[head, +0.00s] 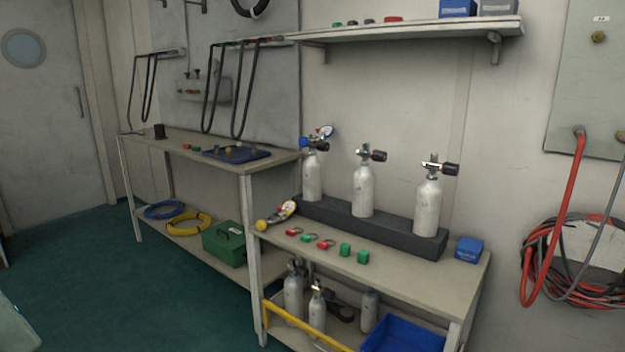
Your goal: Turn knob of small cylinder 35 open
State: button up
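Three small silver cylinders stand upright in a row in a black rack (400,232) on the right bench. They are the left cylinder (312,178), the middle cylinder (363,192) and the right cylinder (427,208). Their markings are too small to read, so I cannot tell which is 35. Each valve has a black knob pointing right: left knob (322,146), middle knob (379,156), right knob (451,169). Whether any knob is open cannot be told. My gripper is not in view.
A shelf (420,28) hangs above. More cylinders (293,295) stand below. The green floor (80,270) at left is clear.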

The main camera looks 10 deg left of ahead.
aim_at(322, 146)
jog(key=i+j+u, duration=0.15)
jog(key=i+j, duration=0.2)
jog(key=i+j+u, duration=0.15)
jog(key=i+j, duration=0.15)
jog(key=i, duration=0.25)
jog(key=i+j+u, duration=0.2)
jog(key=i, duration=0.3)
jog(key=i+j+u, duration=0.15)
jog(key=i, duration=0.3)
jog(key=j, duration=0.1)
